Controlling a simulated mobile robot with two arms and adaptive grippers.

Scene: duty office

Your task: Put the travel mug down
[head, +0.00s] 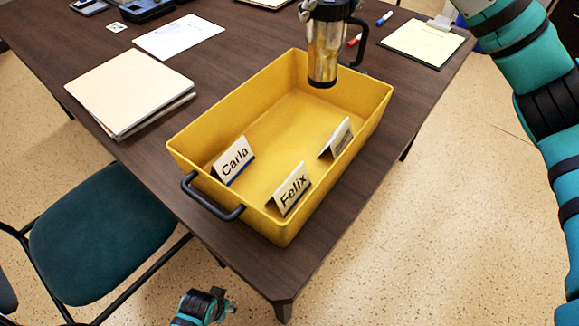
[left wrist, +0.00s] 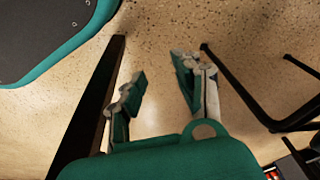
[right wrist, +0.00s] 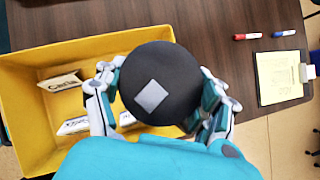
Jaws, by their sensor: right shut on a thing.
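The travel mug (head: 323,55), with a dark lid, a dark handle and a brassy see-through body, is upright at the far end of the yellow tray (head: 225,85). In the right wrist view its round dark lid (right wrist: 160,65) covers part of the tray's edge. My right gripper (right wrist: 160,97) is shut on the mug, with fingers on both sides. I cannot tell whether the mug's base touches anything. My left gripper (left wrist: 157,78) is open and empty over the floor, beside the table's near edge; it also shows low in the head view (head: 222,300).
In the tray stand name cards Carla (head: 233,160), Felix (head: 290,190) and a third (head: 337,138). Folders (head: 130,85), a paper (head: 178,37), a clipboard (head: 424,42) and markers lie on the table (head: 235,35). A green chair (head: 100,230) stands at left. Bare tabletop lies right of the tray.

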